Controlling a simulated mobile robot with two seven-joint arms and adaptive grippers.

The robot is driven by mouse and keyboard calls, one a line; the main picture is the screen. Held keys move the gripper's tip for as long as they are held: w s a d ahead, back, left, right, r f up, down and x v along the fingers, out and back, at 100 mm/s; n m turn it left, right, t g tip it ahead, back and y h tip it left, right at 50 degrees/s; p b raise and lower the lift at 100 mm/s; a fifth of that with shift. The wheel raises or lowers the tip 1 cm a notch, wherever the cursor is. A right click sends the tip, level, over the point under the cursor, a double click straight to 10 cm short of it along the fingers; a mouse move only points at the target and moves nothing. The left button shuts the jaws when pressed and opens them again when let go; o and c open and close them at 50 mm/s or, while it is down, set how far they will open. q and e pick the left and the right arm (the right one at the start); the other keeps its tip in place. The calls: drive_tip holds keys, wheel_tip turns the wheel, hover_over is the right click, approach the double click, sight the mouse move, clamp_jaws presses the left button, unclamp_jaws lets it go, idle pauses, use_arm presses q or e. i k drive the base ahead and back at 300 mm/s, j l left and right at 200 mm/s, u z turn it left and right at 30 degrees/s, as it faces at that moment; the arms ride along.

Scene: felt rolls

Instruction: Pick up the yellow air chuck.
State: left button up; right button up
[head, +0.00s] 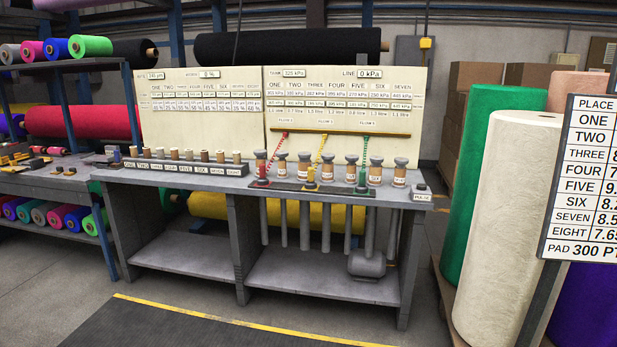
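The yellow air chuck (311,177) is small in the head view, at the front middle of the grey workbench (225,182). It stands on a dark strip in front of the row of brown canisters, at the lower end of a coiled yellow hose (320,150). The hose runs up to a brown bar (330,132) on the panel. A red chuck (262,174) stands to its left and a green chuck (362,181) to its right, each on its own hose. Neither of my grippers is in view.
A small PULSE box (422,194) sits at the bench's right end. Tall felt rolls (505,220) and a sign (585,180) stand at right. The floor before the bench is clear, with a yellow-edged dark mat (170,325).

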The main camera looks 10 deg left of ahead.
sight(310, 184)
drive_tip(key=i+j, duration=0.15)
drive_tip(key=i, duration=0.25)
drive_tip(key=i+j, duration=0.15)
drive_tip(key=i, duration=0.3)
drive_tip(key=i+j, duration=0.2)
drive_tip(key=i, duration=0.2)
drive_tip(key=i+j, duration=0.15)
drive_tip(key=i, duration=0.25)
